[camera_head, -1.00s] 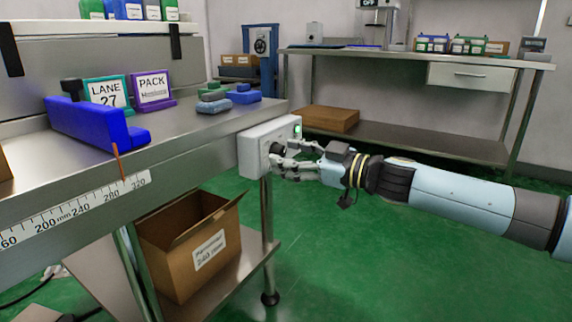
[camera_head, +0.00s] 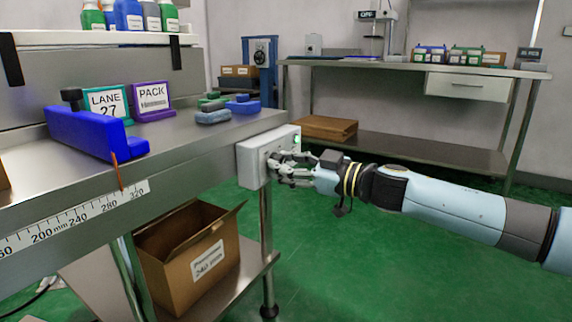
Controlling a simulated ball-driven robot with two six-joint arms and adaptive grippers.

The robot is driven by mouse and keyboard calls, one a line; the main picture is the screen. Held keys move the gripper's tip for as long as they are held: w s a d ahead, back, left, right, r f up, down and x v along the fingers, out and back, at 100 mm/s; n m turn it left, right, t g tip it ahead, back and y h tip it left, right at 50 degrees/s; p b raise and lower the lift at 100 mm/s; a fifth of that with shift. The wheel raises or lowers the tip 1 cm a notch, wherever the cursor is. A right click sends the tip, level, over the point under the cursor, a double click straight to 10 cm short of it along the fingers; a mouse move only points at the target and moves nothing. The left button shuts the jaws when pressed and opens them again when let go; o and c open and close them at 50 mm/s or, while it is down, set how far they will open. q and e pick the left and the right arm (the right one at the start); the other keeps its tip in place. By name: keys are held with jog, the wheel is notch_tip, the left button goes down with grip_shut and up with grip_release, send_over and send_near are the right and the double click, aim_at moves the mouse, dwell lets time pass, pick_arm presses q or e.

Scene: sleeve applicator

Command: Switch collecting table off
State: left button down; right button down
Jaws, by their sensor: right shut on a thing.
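The collecting table (camera_head: 205,142) is a steel-topped table at the left. A light grey control box (camera_head: 250,166) is fixed to its right end, with a small green light (camera_head: 297,139) at its upper right. My right gripper (camera_head: 272,168) is at the front face of this box, its fingers shut around a small dark knob that they mostly hide. I cannot tell which way the knob points. My left gripper is not in view.
A blue block fixture (camera_head: 92,133), lane and pack signs (camera_head: 152,97) and small blue and green pieces lie on the table. An open cardboard box (camera_head: 185,262) sits on the shelf below. A steel bench (camera_head: 400,68) stands behind, with green floor (camera_head: 400,250) clear in front.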

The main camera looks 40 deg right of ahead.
pick_arm(q)
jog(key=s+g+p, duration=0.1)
jog(key=p, duration=0.1)
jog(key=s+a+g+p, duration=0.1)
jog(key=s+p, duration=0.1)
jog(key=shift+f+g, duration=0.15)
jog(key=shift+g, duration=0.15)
pick_arm(e)
jog(key=n, duration=1.8)
jog(key=shift+s+f, duration=0.1)
